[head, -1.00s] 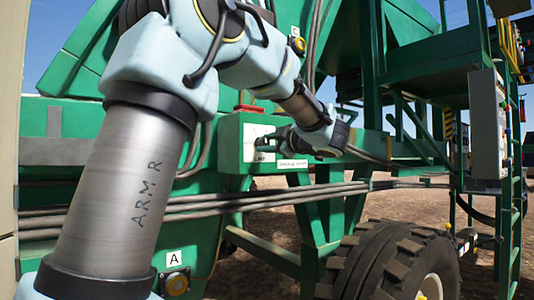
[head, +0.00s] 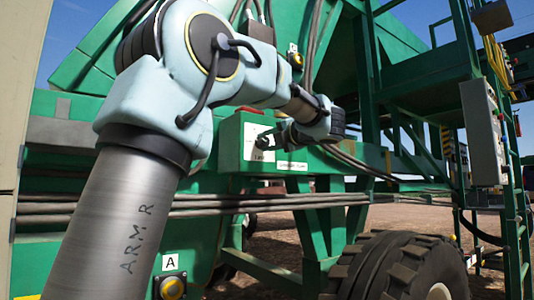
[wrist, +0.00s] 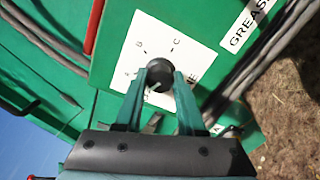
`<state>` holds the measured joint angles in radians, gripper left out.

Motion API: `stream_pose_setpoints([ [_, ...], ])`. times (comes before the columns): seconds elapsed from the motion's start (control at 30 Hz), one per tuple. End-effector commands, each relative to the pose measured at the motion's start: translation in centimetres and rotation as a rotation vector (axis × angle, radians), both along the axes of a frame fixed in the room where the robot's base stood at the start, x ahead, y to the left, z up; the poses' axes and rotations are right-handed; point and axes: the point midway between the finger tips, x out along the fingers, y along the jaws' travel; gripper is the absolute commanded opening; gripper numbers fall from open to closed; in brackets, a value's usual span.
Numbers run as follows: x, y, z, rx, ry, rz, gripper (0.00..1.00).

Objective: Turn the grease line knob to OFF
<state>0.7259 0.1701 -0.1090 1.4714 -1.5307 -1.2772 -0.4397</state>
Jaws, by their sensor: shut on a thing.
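The grease line knob (wrist: 158,73) is dark and round, on a white dial plate (wrist: 178,42) with letters around it, of which C and B can be read. The plate is on a green box (head: 231,149), which also shows in the head view. My gripper (wrist: 161,76) has its two green fingers shut on the knob, one on each side. In the head view my gripper (head: 268,141) reaches the plate from the right. The fingers and palm hide the lower part of the dial, and I cannot tell which mark the knob points to.
A label reading GREASE (wrist: 250,22) is beside the dial. Dark hoses (wrist: 262,75) run past the box. A big tyre (head: 385,268) stands low at the right, and a yellow knob marked A (head: 172,288) is below left. A grey cabinet (head: 482,130) is at the right.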

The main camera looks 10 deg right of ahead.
Motion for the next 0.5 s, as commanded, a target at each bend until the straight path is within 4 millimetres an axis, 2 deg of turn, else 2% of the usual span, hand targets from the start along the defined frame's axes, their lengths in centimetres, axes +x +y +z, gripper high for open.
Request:
stream_pose_setpoints([
  [0.03, -0.02, -0.03, -0.69, -0.041, -0.017, 0.0, 0.0],
  [0.5, 0.02, -0.02, -0.45, -0.325, -0.15, 0.002, 0.0],
])
